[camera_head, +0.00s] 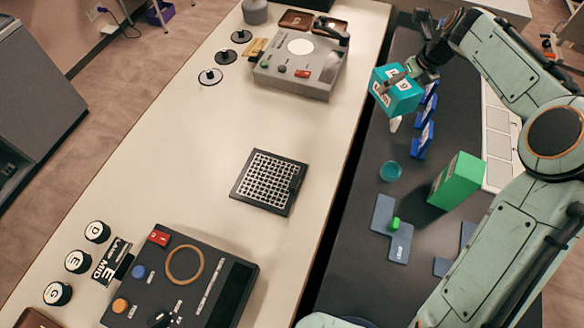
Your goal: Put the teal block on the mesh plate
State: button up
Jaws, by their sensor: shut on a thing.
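The teal block (391,97) is a box with pale letter labels on its faces. My gripper (409,80) is shut on it and holds it tilted above the dark table at the upper right. The mesh plate (257,191) is a dark square with a white grid, lying flat on the cream table near the middle. It has a small dark knob or handle at its right side. The block is up and to the right of the plate, apart from it. The far side of the block is hidden by the gripper.
A grey device (298,70) stands beyond the plate, and a dark control box (183,283) stands nearer. A green box (457,181), blue items (424,136) and a teal cup (390,171) are on the dark table (360,262). The cream table around the plate is clear.

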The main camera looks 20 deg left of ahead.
jog(key=s+a+f+n+g, duration=0.1)
jog(key=s+a+n, duration=0.25)
jog(key=s, duration=0.65)
jog(key=s+a+f+n+g+y, duration=0.1)
jog(key=s+a+n, duration=0.3)
jog(key=s, duration=0.6)
jog(key=s+a+f+n+g, duration=0.15)
jog(key=s+a, duration=0.35)
jog(key=s, duration=0.5)
send_near(263, 178)
jog(key=shift+s+a+f, duration=0.15)
jog(key=shift+a, duration=0.5)
jog(key=shift+a+f, duration=0.1)
jog(key=shift+f, duration=1.65)
jog(key=shift+f, duration=0.2)
jog(key=o, duration=1.2)
